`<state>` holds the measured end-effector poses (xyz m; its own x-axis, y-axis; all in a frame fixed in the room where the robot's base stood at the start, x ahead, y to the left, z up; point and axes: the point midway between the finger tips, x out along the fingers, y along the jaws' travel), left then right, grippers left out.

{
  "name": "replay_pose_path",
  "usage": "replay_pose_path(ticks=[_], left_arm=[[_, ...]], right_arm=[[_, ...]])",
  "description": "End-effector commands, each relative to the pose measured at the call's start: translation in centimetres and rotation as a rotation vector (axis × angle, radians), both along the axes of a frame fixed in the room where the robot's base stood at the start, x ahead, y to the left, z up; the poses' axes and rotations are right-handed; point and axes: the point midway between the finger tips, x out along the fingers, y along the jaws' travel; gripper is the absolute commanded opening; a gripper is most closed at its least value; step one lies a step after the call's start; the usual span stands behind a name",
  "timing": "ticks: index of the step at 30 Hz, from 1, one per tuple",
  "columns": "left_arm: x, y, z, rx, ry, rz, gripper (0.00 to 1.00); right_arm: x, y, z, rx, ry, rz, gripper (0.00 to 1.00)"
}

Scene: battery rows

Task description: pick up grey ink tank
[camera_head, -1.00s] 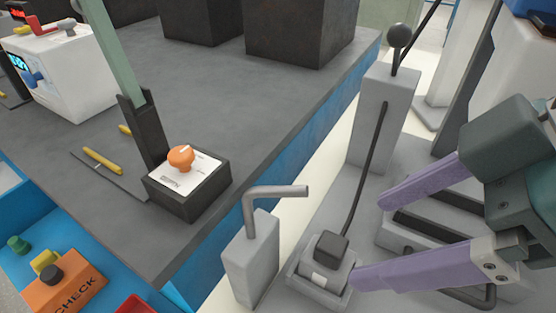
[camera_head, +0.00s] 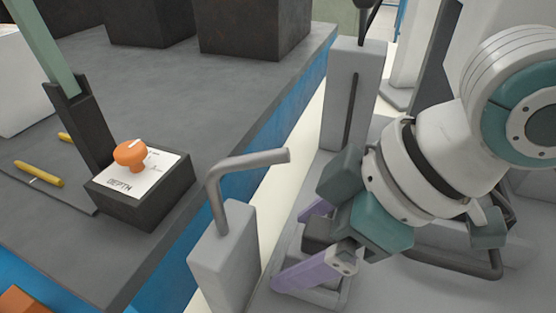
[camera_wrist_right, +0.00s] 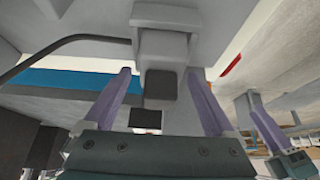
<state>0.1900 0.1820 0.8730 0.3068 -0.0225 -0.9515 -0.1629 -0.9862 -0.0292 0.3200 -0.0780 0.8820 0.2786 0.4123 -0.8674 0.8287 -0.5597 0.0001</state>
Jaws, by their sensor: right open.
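A small light-grey block with a dark cap, which looks like the grey ink tank (camera_wrist_right: 165,50), shows at the top middle of the right wrist view. Its dark cap (camera_wrist_right: 161,84) lies between my right fingers in that view. In the head view my gripper partly covers this block (camera_head: 325,296) at bottom centre. My right gripper (camera_head: 290,248) is open, its purple fingers on either side of the block; contact cannot be told. Its fingers also show in the right wrist view (camera_wrist_right: 160,75). My left gripper (camera_wrist_right: 268,130) shows small at the right there, its jaw state unclear.
A grey post with a bent pipe (camera_head: 227,250) stands just left of my right gripper. A tall grey upright (camera_head: 350,100) stands behind it. The dark bench (camera_head: 180,80) on the left carries a box with an orange knob (camera_head: 130,154).

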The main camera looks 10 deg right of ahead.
Motion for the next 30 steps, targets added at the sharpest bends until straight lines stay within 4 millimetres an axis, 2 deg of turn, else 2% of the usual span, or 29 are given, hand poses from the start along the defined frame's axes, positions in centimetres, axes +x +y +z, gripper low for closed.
replay_pose_path(ticks=[7,30], left_arm=[[-0.02,0.2,-0.02,0.008,0.001,-0.004,0.5],[-0.04,0.18,-0.04,0.007,0.001,-0.003,0.5]], right_arm=[[0.05,0.02,-0.06,-0.001,-0.001,0.0,0.88],[0.02,0.02,-0.04,0.0,-0.001,0.0,0.01]])
